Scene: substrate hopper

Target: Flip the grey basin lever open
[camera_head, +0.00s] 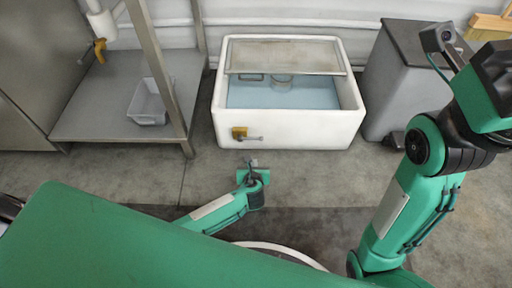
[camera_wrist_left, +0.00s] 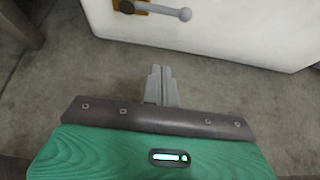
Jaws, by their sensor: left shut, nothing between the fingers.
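The white basin (camera_head: 295,128) stands on the floor at the centre of the head view, with pale blue water inside. A brass-yellow valve (camera_head: 238,133) sits low on its front wall, and its grey lever (camera_head: 254,139) points to the right, roughly level. In the left wrist view the lever (camera_wrist_left: 163,11) runs rightward from the valve (camera_wrist_left: 127,5) and ends in a round knob. My left gripper (camera_head: 252,162) is in front of and below the lever, apart from it. Its fingers (camera_wrist_left: 161,73) are shut and empty. My right gripper is out of view.
A steel table (camera_head: 100,110) with a small grey tub (camera_head: 148,104) on its lower shelf stands at left. A grey bin (camera_head: 402,80) stands right of the basin. A lid panel (camera_head: 285,55) covers the basin's back. The floor before the basin is clear.

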